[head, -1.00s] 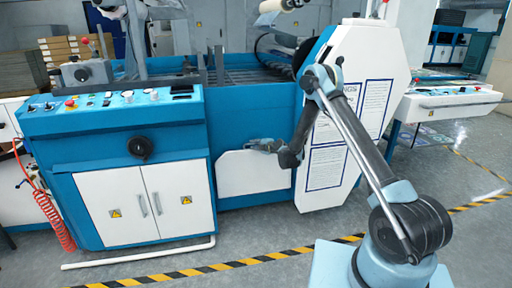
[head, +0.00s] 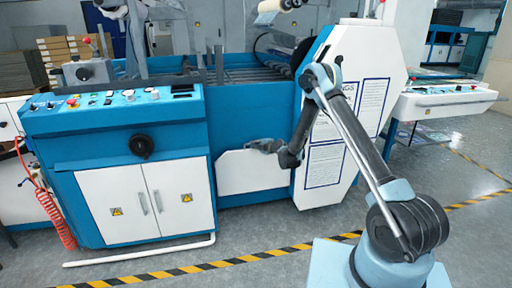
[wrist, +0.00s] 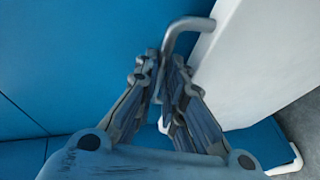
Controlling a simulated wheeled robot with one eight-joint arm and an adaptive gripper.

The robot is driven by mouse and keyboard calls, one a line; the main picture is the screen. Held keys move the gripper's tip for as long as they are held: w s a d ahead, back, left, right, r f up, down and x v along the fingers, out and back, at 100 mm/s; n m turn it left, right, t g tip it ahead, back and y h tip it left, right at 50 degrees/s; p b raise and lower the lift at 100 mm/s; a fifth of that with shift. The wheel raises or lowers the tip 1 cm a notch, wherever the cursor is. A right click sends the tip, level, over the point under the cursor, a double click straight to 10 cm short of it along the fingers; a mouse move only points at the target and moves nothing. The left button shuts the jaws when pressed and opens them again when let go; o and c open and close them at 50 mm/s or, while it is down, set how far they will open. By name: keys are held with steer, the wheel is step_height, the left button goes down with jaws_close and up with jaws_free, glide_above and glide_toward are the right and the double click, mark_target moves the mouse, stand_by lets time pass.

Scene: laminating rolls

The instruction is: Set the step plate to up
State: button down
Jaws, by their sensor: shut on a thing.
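The step plate is a white panel (head: 245,173) on the lower blue side of the machine, between the white cabinet doors and the tall white end panel. It stands upright, flat against the blue side in the head view. In the wrist view the white panel (wrist: 258,62) is at the right, with a grey bent metal handle (wrist: 185,28) at its edge. My gripper (wrist: 163,95) is shut on the handle, its fingers on either side of the bar. In the head view my gripper (head: 262,146) is at the panel's top edge, small and partly hidden by my wrist.
A white rail (head: 138,252) runs along the floor in front of the white cabinet doors (head: 145,203). The tall white end panel (head: 345,120) stands close beside my arm. Grey floor with a yellow-black stripe (head: 190,270) lies open in front.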

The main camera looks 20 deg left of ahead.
steer(key=c, duration=2)
jaws_free()
steer(key=shift+s+f, duration=0.1)
steer(key=shift+f, duration=0.05)
steer(key=shift+o, duration=0.2)
steer(key=v, duration=1.1)
steer(key=shift+s+d, duration=0.2)
steer(key=shift+d, duration=0.15)
steer(key=shift+r, duration=0.25)
